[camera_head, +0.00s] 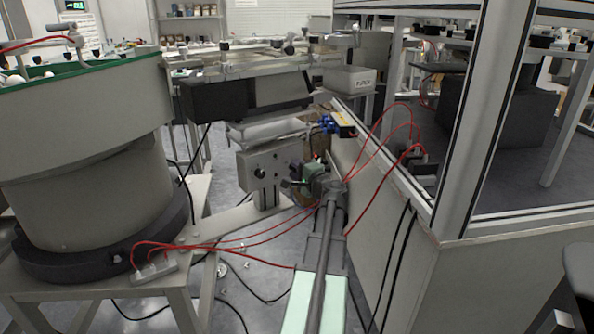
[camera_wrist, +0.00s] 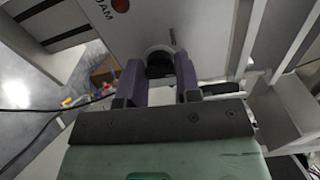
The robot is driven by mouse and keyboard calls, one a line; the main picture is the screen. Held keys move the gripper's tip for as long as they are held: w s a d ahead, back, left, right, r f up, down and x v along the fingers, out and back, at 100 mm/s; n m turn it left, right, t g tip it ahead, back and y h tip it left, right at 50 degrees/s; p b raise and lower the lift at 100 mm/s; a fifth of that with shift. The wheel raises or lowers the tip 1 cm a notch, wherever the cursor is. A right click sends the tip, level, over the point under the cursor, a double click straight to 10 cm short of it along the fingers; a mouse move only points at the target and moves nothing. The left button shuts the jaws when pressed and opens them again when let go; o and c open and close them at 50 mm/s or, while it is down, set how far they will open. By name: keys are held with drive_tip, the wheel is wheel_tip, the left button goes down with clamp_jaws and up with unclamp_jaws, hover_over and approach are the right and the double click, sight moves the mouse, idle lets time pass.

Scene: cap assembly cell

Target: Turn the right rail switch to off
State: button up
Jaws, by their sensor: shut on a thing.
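A grey control box (camera_head: 262,168) hangs under the rail, with a black knob (camera_head: 259,172) on the left of its face. My gripper (camera_head: 288,174) reaches the right side of this face and hides what lies behind it in the head view. In the wrist view, the two dark purple fingers of my gripper (camera_wrist: 158,77) stand on either side of a dark round switch knob (camera_wrist: 158,62) on the pale box face, shut on it. The knob's marker is hidden, so I cannot tell its setting. A red round mark (camera_wrist: 121,5) sits on the panel at upper left.
A large bowl feeder (camera_head: 85,190) stands at left. A glass-walled frame (camera_head: 450,150) and a low grey panel (camera_head: 385,215) close off the right. Red cables (camera_head: 375,150) loop near my arm. Black cables lie on the floor.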

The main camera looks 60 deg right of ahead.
drive_tip(key=shift+n, duration=0.6)
drive_tip(key=o, duration=0.9)
drive_tip(key=v, duration=1.1)
drive_tip(key=shift+w, duration=0.1)
